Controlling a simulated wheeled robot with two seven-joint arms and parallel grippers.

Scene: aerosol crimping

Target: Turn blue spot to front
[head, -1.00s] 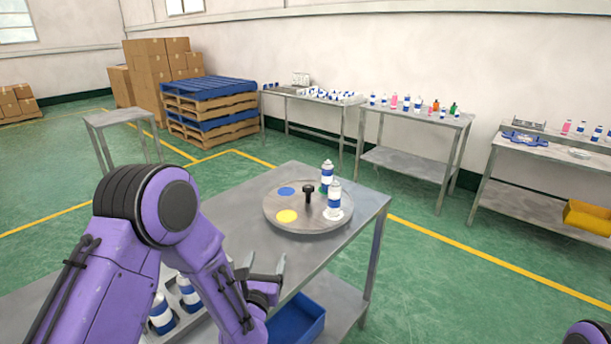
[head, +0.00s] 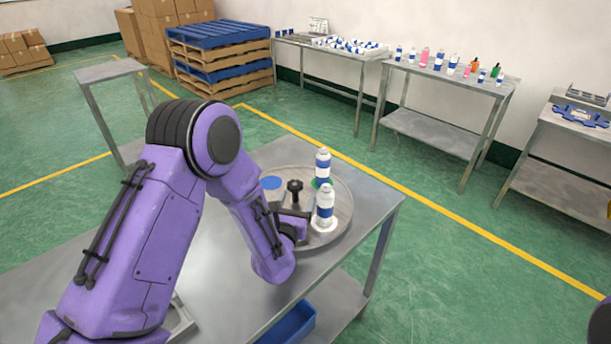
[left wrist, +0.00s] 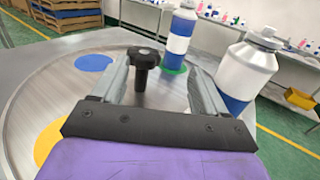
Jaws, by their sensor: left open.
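The round turntable (head: 340,212) lies on the metal table. Its blue spot (head: 271,183) is on the left side; it also shows in the left wrist view (left wrist: 94,62). A black knob (head: 294,187) stands at the centre. My left gripper (left wrist: 158,80) is open, with its fingers on either side of the knob (left wrist: 143,62); I cannot tell if they touch it. A blue-and-white can (head: 322,166) stands on a green spot (head: 316,183). Another can (head: 325,205) stands on a white spot at the right. The yellow spot (left wrist: 47,143) is partly covered by my gripper in the left wrist view.
The nearer can (left wrist: 245,72) stands close beside my right-hand finger in the left wrist view. A blue bin (head: 288,325) sits on the lower shelf. Side tables with bottles (head: 450,72) stand along the wall. Green floor lies between.

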